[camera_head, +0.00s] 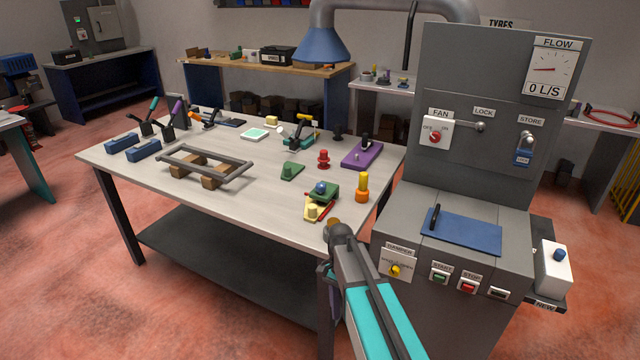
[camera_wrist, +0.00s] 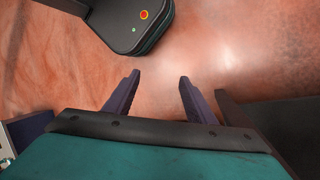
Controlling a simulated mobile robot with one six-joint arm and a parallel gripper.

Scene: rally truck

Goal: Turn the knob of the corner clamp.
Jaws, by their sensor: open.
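What looks like the corner clamp is a green block (camera_head: 328,195) with a round blue knob (camera_head: 321,187) on top. It is near the front right of the workbench, in the head view. Yellow and red pieces lie against its front side; how they join is too small to tell. My arm comes up from the bottom of the head view, short of the bench's front right corner and well apart from the clamp. My gripper (camera_wrist: 160,78) is open and empty in the wrist view, its two dark purple fingers over bare floor. The clamp is not in the wrist view.
The workbench (camera_head: 225,205) also holds an orange-and-yellow post (camera_head: 362,187), a red knobbed piece (camera_head: 323,158), a green wedge (camera_head: 292,171), a purple block (camera_head: 362,153) and a grey frame (camera_head: 205,165). A tall grey machine cabinet (camera_head: 480,120) stands close at the right.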

